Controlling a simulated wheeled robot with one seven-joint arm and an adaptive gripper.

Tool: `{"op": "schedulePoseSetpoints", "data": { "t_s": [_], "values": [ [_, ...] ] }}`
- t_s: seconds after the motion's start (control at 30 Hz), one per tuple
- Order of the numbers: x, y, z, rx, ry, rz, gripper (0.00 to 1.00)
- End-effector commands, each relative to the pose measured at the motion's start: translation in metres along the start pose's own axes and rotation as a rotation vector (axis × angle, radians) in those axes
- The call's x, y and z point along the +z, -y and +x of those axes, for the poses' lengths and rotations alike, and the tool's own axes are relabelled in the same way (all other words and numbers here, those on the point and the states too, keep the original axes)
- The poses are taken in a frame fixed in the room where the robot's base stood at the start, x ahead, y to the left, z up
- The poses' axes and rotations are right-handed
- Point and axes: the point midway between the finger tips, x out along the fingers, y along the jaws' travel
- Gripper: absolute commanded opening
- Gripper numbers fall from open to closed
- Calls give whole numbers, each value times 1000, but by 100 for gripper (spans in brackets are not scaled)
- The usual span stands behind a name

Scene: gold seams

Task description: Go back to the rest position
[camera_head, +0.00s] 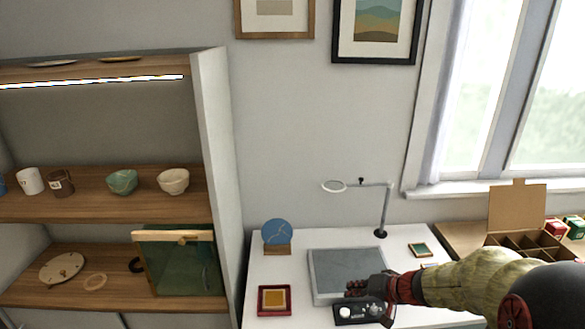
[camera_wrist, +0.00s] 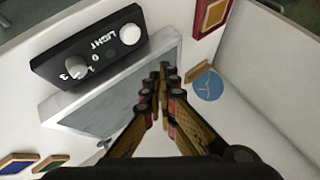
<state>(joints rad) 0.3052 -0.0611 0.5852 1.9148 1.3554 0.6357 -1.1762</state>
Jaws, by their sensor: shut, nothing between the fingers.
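My gripper (camera_head: 358,287) is shut and empty over the white table, at the front edge of the grey mat and just above the black control box. In the wrist view its fingers (camera_wrist: 166,75) meet at the tips. The black control box (camera_head: 346,312) has a white button and a knob; it also shows in the wrist view (camera_wrist: 100,55) with the word LIGHT and a knob (camera_wrist: 78,68). My arm reaches in from the right and hides part of the table's right side.
The grey mat (camera_head: 345,262) lies mid-table. A red tray (camera_head: 274,311), a blue disc on a wooden stand (camera_head: 277,233), a lamp stand (camera_head: 383,210) and a small framed tile (camera_head: 419,250) stand around it. A shelf (camera_head: 110,190) with bowls is left; a divided box (camera_head: 525,243) is right.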

Motion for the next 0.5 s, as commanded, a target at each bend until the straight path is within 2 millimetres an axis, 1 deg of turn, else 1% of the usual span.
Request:
{"op": "schedulePoseSetpoints", "data": {
  "t_s": [0.07, 0.13, 0.17, 0.2, 0.27, 0.3, 0.37, 0.4, 0.47, 0.5],
  "values": [
    [14, 0, 0, -1, 41, 70, 0],
    [41, -2, -1, 9, 113, 137, 0],
    [52, -2, -5, 18, 146, 158, 0],
    [67, 0, -13, 34, 188, 182, 0],
    [86, 6, -31, 63, 242, 198, 0],
    [98, 11, -44, 87, 276, 199, 0],
    [116, 19, -66, 131, 319, 192, 0],
    [128, 23, -82, 166, 342, 176, 0],
    [143, 29, -108, 224, 366, 147, 0],
    [152, 32, -126, 266, 373, 121, 0]
  ]
}}
